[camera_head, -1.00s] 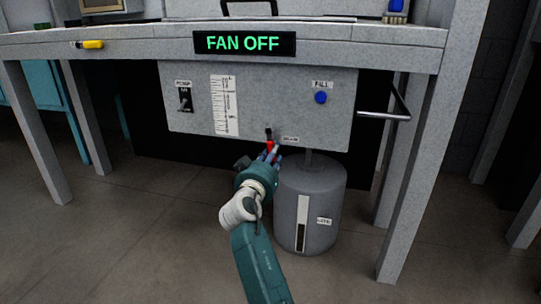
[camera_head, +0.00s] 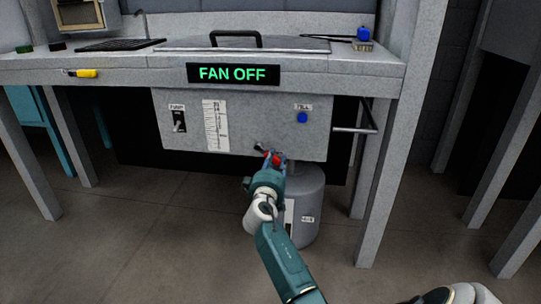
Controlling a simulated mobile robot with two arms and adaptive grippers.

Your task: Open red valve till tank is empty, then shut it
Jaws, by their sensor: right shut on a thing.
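The red valve (camera_head: 267,156) is at the lower edge of the grey panel (camera_head: 256,130), with a dark part beside it at upper left. My right gripper (camera_head: 273,161) is shut on the valve and hides most of it, so its turn angle is unclear. The grey cylindrical tank (camera_head: 308,192) stands on the floor below the panel. Its upright level strip (camera_head: 289,212) is white where it shows, but my arm covers part of it, so the level cannot be read. My left gripper is not in view.
A PUMP switch (camera_head: 179,122), a white scale (camera_head: 215,126) and a blue FILL button (camera_head: 302,117) are on the panel. A FAN OFF sign (camera_head: 233,74) is above. A metal bar (camera_head: 355,130) juts out right of the panel. Floor in front is mostly free.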

